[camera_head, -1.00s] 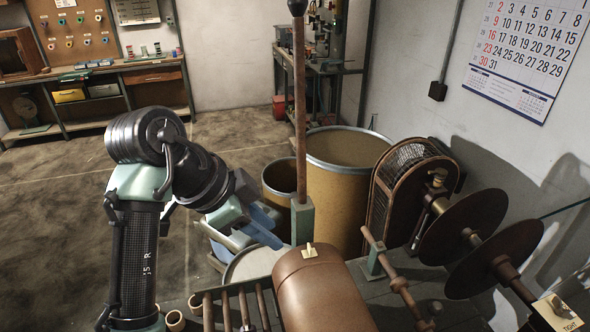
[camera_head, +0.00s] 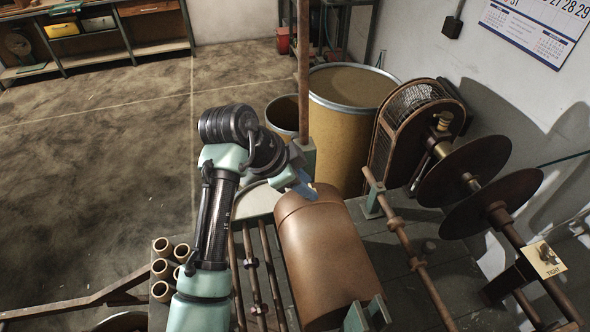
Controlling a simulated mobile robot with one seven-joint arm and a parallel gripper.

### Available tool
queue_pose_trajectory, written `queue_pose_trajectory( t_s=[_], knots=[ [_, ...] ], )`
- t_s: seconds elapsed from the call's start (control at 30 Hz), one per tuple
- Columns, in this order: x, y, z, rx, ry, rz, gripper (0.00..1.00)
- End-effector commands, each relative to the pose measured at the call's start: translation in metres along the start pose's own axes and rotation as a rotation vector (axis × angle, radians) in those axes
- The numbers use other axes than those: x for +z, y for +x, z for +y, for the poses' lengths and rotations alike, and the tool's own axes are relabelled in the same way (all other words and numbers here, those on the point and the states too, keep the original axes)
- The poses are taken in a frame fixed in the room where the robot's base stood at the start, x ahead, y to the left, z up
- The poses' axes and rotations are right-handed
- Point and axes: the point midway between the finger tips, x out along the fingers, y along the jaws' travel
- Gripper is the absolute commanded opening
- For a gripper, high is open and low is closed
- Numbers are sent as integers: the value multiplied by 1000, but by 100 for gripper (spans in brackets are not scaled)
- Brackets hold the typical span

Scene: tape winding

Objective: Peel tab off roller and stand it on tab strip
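The brown roller (camera_head: 325,250) lies across the winding frame, with a seam line near its far end. My gripper (camera_head: 304,189) is at the far left edge of the roller, its blue fingers pointing down at the spot of the small cream tab. The tab is almost wholly hidden by the fingers; only a trace of pale yellow shows beside them. I cannot tell whether the fingers are open or shut, or whether they touch the tab. I cannot make out a tab strip.
Thin bars (camera_head: 256,280) run left of the roller, and a rod (camera_head: 410,245) runs right of it. Two dark discs (camera_head: 464,170) and a lever plate marked TIGHT (camera_head: 546,259) stand at the right. Cardboard tubes (camera_head: 162,268) sit lower left. A large drum (camera_head: 345,125) stands behind.

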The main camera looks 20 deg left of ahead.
Motion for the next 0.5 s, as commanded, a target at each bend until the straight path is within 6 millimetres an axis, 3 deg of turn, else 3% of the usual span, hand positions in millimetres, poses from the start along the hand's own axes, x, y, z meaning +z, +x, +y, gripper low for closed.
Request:
queue_pose_trajectory(
  t_s=[0.4,0.5],
  knots=[
    [0,8,0,-1,1,0,35],
    [0,8,0,-1,0,0,17]
  ],
)
